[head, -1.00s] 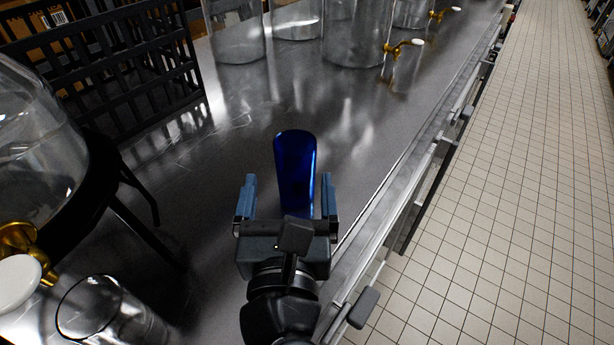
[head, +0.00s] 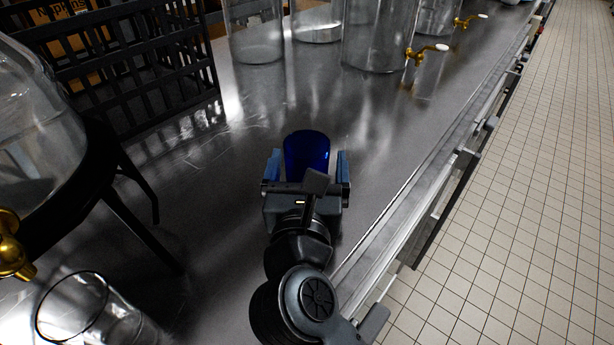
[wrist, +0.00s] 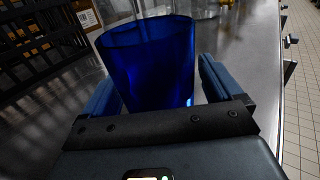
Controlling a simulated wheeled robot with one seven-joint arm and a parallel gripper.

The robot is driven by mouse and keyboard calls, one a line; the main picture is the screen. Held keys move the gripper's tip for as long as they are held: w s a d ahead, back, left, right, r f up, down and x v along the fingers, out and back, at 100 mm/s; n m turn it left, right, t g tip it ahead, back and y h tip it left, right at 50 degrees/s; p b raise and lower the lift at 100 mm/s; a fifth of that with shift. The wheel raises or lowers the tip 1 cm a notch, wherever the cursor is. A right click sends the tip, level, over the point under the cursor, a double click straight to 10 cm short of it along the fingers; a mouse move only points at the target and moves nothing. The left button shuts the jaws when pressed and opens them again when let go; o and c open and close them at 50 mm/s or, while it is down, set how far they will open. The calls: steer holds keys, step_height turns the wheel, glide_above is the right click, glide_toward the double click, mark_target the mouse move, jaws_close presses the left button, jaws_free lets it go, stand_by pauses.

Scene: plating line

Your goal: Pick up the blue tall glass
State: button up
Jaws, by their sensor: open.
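The blue tall glass (head: 307,152) stands upright on the metal counter (head: 230,230). It also fills the middle of the wrist view (wrist: 150,65), with its rim toward the top. My gripper (head: 306,168) is open, with one blue-grey finger on each side of the glass. In the wrist view my gripper's fingers (wrist: 158,85) flank the glass, and a gap shows at the right finger. The gripper's body hides the lower part of the glass in both views.
A clear glass (head: 85,310) stands at the lower left. A glass dispenser with a gold tap (head: 14,250) sits on a black stand (head: 130,215). A black crate (head: 130,75) is at the back left. Several clear dispensers (head: 378,40) stand behind. The counter's edge (head: 400,200) is at the right.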

steer(key=shift+w, duration=0.15)
steer(key=c, duration=1.2)
